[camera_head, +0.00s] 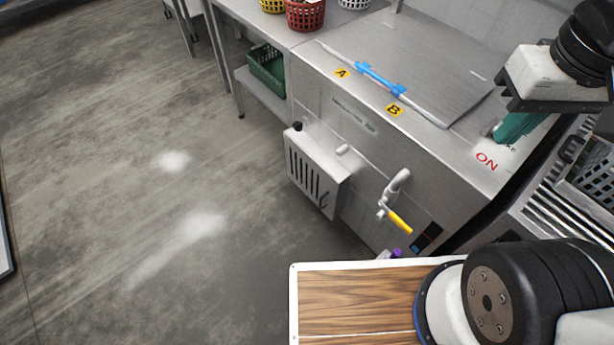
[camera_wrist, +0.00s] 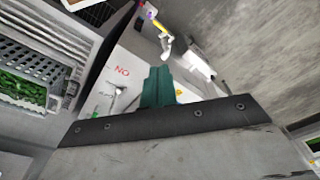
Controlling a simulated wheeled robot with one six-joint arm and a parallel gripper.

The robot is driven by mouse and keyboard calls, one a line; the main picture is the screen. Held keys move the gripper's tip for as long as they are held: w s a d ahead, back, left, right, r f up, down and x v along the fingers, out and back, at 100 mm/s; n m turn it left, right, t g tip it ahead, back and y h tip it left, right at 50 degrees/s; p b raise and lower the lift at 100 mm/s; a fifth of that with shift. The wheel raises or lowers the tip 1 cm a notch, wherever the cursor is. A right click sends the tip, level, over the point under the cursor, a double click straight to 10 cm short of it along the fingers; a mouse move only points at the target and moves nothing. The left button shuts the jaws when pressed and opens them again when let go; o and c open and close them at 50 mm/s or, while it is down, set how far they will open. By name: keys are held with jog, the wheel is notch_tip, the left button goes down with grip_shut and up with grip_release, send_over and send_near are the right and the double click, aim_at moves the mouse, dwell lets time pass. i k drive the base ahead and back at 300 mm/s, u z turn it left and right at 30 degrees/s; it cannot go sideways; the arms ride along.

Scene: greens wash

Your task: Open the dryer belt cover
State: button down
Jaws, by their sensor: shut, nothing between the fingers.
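The steel machine (camera_head: 335,95) has a flat lid (camera_head: 430,70) on top, which looks like the belt cover and lies closed. A blue-and-white bar handle (camera_head: 378,78) runs along its front edge, near yellow labels A (camera_head: 342,73) and B (camera_head: 394,110). My gripper (camera_head: 512,128) has green fingers, shut and empty, over the right end of the machine top, right of the lid and near the red ON mark (camera_head: 487,161). In the wrist view the green fingers (camera_wrist: 158,88) are together, with the ON mark (camera_wrist: 122,71) upside down beside them.
A lever with a yellow grip (camera_head: 398,222) and a white vented box (camera_head: 313,172) stick out from the machine's front. Red (camera_head: 305,14) and yellow baskets stand on the left table. A rack with a basket of greens (camera_wrist: 35,78) is close to my gripper. The floor at left is clear.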

aim_at(310, 178)
jog(key=z, duration=0.5)
jog(key=k, duration=1.05)
jog(key=u, duration=0.85)
jog(key=i, duration=1.05)
jog(key=u, duration=0.25)
